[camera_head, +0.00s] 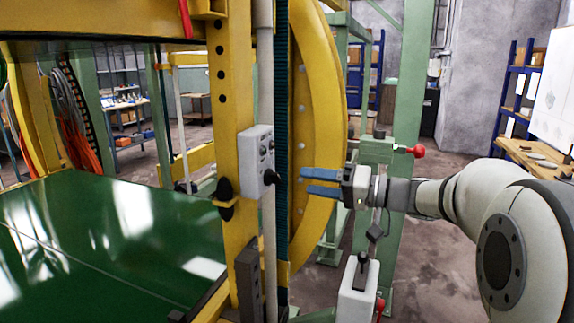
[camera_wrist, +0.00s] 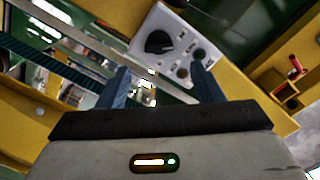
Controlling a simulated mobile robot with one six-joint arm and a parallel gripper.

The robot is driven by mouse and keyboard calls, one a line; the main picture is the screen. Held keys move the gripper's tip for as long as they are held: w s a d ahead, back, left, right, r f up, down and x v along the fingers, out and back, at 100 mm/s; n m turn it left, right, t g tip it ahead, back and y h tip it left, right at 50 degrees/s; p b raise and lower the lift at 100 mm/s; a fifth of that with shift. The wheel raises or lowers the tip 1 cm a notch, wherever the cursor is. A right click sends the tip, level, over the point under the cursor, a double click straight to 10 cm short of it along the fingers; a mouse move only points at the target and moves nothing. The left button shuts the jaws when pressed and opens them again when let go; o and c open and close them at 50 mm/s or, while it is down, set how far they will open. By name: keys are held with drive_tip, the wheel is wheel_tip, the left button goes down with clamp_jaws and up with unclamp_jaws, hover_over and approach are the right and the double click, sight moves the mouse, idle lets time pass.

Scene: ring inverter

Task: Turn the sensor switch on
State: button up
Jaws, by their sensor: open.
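A light grey control box (camera_head: 258,160) is fixed to the yellow upright, with small buttons and a black knob (camera_head: 271,177) on it. In the wrist view the box (camera_wrist: 204,50) lies just beyond my fingertips, with a large black rotary knob (camera_wrist: 158,42) and smaller round buttons. I cannot read any labels, so which control is the sensor switch is unclear. My gripper (camera_head: 304,181) has blue fingers, apart and empty, pointing left toward the box with a gap between. In the wrist view the open fingers (camera_wrist: 160,70) frame the box's lower part.
The yellow upright (camera_head: 229,110) and large yellow ring (camera_head: 322,100) stand close to my fingers. A green glossy platform (camera_head: 100,235) fills the lower left. A white box with a black lever (camera_head: 358,290) stands below my gripper. A red knob (camera_head: 416,151) sits on a green post behind.

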sight(280, 178)
drive_tip(key=x, duration=0.7)
drive_tip(key=shift+a+f+p, duration=0.1)
drive_tip(key=shift+a+p, duration=0.1)
drive_tip(key=shift+p, duration=0.15)
